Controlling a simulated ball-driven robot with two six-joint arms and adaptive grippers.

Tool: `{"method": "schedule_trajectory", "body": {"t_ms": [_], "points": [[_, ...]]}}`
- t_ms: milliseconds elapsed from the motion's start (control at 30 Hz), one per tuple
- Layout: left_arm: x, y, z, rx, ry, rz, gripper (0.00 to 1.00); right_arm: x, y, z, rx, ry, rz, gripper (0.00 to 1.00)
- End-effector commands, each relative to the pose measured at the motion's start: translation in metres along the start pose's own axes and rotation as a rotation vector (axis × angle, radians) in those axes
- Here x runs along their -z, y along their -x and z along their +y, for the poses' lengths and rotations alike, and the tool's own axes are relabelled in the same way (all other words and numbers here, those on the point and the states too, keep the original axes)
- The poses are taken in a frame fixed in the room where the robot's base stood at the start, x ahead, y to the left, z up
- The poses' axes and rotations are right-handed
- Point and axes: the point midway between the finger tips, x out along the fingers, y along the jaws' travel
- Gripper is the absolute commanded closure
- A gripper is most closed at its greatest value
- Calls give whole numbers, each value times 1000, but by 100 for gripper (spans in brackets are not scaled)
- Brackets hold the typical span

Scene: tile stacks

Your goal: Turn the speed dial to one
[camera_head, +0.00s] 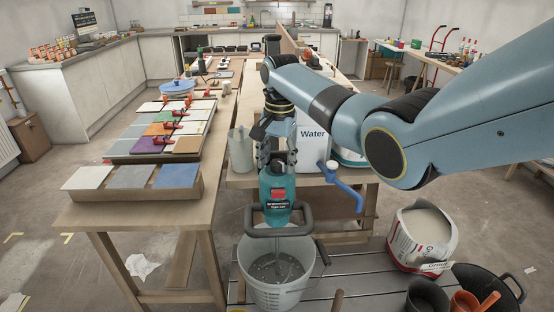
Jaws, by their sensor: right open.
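A teal mixer (277,186) stands upright over a white bucket (276,290), with a dark handle bar (258,232) across its lower part. The mixer has a red patch and a dark label on its front. I cannot make out the speed dial or its setting. My right gripper (278,158) points down just above the top of the mixer, its fingers apart with nothing seen between them. Whether the fingers touch the mixer, I cannot tell. The bucket holds grey material with the mixer's shaft in it. My left gripper is not in view.
A white container marked Water (311,150) with a blue tap (345,188) stands close behind the mixer. A grey jug (241,152) is to its left. A grout bag (422,238) stands at right. A table with tile samples (130,178) runs along the left.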

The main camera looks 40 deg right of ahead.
Motion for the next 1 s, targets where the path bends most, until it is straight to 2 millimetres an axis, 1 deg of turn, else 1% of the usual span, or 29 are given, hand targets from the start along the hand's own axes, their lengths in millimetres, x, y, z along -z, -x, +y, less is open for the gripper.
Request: {"method": "schedule_trajectory", "body": {"t_ms": [67, 467, 500, 767, 1000], "points": [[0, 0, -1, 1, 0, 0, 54, 0, 0, 0, 0, 0, 0, 46], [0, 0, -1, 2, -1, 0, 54, 0, 0, 0, 0, 0, 0, 98], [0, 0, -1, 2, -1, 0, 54, 0, 0, 0, 0, 0, -1, 100], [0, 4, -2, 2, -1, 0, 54, 0, 1, 0, -1, 32, -2, 100], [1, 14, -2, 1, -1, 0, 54, 0, 2, 0, -1, 160, -9, 100]]}}
